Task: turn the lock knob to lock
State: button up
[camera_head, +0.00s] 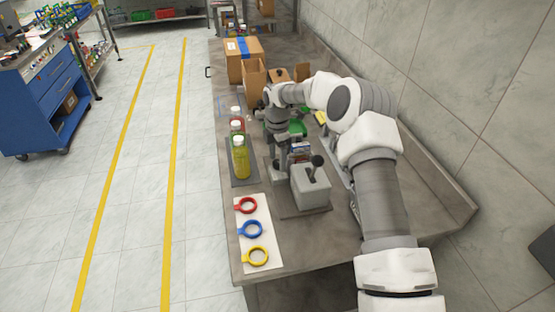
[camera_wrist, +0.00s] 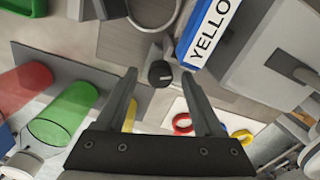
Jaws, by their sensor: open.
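The dark round lock knob (camera_wrist: 160,73) sits on a light grey mount in the wrist view. It shows between the two fingers of my gripper (camera_wrist: 159,76). The fingers are open and stand apart, with a gap on either side of the knob. I cannot tell how far the fingertips are above it. In the head view my gripper (camera_head: 279,160) points down over the bench, left of a grey box with a black lever (camera_head: 311,190). The knob cannot be made out there, and my arm covers part of the area.
A blue-and-white sign reading "YELLO" (camera_wrist: 207,32) stands close to the knob. Bottles, including a yellow one (camera_head: 240,160), stand to the left on a dark tray. Red, blue and yellow rings lie on a white mat (camera_head: 265,208). Cardboard boxes (camera_head: 235,72) stand farther back.

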aim_at(277, 162)
notch_tip(277, 162, up, 17)
dwell(0.4)
jog(key=s+d+r+m+t, duration=0.1)
jog(key=s+d+r+m, duration=0.15)
jog(key=s+r, duration=0.3)
jog(key=s+d+r+m+t+h, duration=0.1)
jog(key=s+r+m, duration=0.3)
jog(key=s+r, duration=0.15)
jog(key=s+d+r+m+t, duration=0.1)
jog(key=s+d+r+m, duration=0.1)
jog(key=s+r+m, duration=0.4)
jog(key=s+d+f+m+t, duration=0.1)
jog(key=s+d+m, duration=0.1)
jog(key=s, duration=0.5)
jog(key=s+d+f+m, duration=0.2)
jog(key=s+m, duration=0.3)
jog(key=s, duration=0.3)
jog(key=s+d+f+m+t+y, duration=0.1)
jog(key=s+d+f+m, duration=0.1)
jog(key=s+m, duration=0.2)
jog(key=s, duration=0.3)
jog(key=shift+s+d+f+t, duration=0.2)
jog(key=shift+s+d+t, duration=0.1)
jog(key=shift+d, duration=0.05)
